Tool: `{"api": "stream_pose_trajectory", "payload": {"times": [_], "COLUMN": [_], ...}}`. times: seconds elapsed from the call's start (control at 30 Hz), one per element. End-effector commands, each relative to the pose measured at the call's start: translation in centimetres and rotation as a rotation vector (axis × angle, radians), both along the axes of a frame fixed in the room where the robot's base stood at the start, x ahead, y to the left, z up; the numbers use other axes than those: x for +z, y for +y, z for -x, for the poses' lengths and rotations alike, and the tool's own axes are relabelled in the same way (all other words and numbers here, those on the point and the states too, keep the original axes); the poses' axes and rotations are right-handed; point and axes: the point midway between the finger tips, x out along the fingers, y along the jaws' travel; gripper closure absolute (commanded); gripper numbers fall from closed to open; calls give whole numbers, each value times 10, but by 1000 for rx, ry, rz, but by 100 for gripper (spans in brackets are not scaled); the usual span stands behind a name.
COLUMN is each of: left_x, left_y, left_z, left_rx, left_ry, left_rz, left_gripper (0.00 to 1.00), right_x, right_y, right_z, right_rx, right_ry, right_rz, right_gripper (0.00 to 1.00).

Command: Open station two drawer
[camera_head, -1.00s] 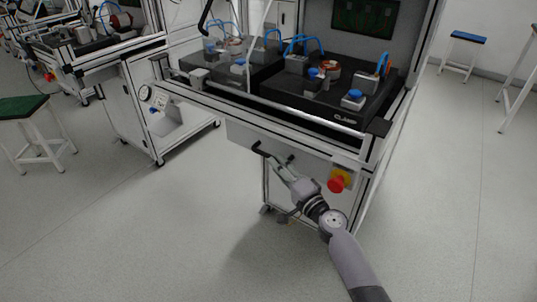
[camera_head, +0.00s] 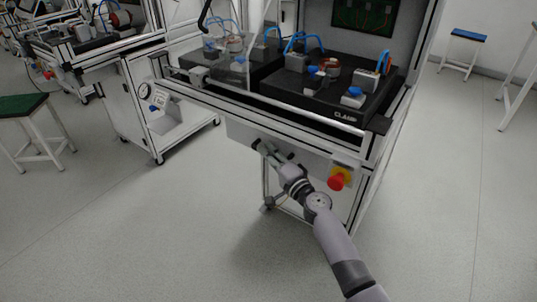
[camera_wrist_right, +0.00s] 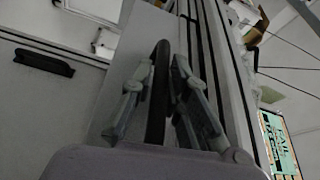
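The drawer front (camera_head: 240,131) is a pale panel under the front rail of the nearer workstation and looks closed. Its black bar handle (camera_wrist_right: 157,105) runs between the fingers of my right gripper (camera_wrist_right: 162,68) in the wrist view. The fingers stand on both sides of the bar, with a narrow gap visible on the right side, so the gripper looks open around it. In the head view my right gripper (camera_head: 263,148) is at the drawer front and largely hides the handle. My left gripper is not in view.
A red emergency button (camera_head: 338,181) on a yellow plate sits right of the drawer, close to my right arm. The bench top holds black fixtures (camera_head: 330,95). Another dark handle (camera_wrist_right: 45,62) shows in the wrist view. A green-topped stool (camera_head: 22,106) stands left. Floor in front is clear.

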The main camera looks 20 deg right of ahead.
Motion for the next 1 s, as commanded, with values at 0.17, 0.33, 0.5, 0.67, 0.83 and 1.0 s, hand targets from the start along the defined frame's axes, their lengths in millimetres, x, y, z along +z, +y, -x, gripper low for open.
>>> {"api": "stream_pose_trajectory", "payload": {"times": [0.17, 0.33, 0.5, 0.67, 0.83, 1.0], "left_x": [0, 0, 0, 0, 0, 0], "left_y": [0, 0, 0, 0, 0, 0], "left_z": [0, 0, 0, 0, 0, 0], "left_rx": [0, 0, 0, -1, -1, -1], "left_ry": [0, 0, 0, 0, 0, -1], "left_rz": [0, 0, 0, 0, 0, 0], "left_gripper": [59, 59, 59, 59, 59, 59], "right_x": [0, 0, 0, -1, -1, -1], "right_y": [0, 0, 0, 0, 0, 3], "right_z": [0, 0, 0, 0, 0, 3], "right_rx": [0, 0, 0, 0, 0, 0], "right_ry": [0, 0, 1, 1, 1, 1], "right_rz": [0, 0, 0, 0, 0, -1], "right_gripper": [98, 100, 100, 100, 100, 100]}}
